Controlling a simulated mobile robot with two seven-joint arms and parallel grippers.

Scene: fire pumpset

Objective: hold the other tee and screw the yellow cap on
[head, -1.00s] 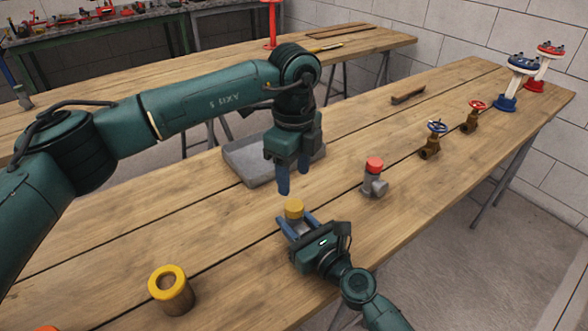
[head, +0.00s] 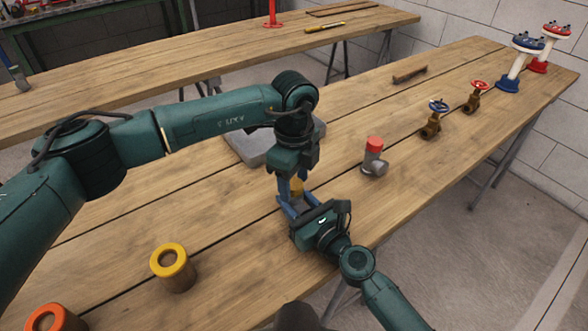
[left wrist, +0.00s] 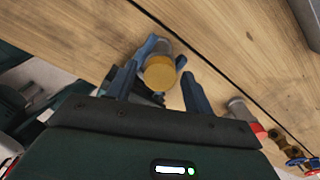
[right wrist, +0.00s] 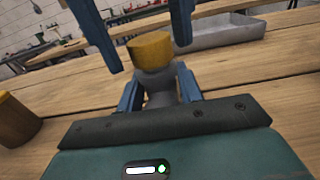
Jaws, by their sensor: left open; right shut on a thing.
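The yellow cap (head: 297,187) sits on top of a grey tee, mostly covered by my left gripper in the head view. The cap also shows in the left wrist view (left wrist: 160,73) and the right wrist view (right wrist: 151,50). My right gripper (head: 291,207) is shut on the upright tee (right wrist: 162,92) from the side. My left gripper (left wrist: 158,80) points down over the tee. It is open, with its fingers apart on both sides of the cap. The other tee (head: 375,168), with a red cap (head: 374,144), stands further right.
A grey tray (head: 250,148) lies behind my left gripper. A yellow-topped cylinder (head: 172,270) and an orange-topped one (head: 55,318) stand at the front left. Valves with blue (head: 438,106) and red (head: 479,86) wheels stand at the right. Bare tabletop lies left of the tee.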

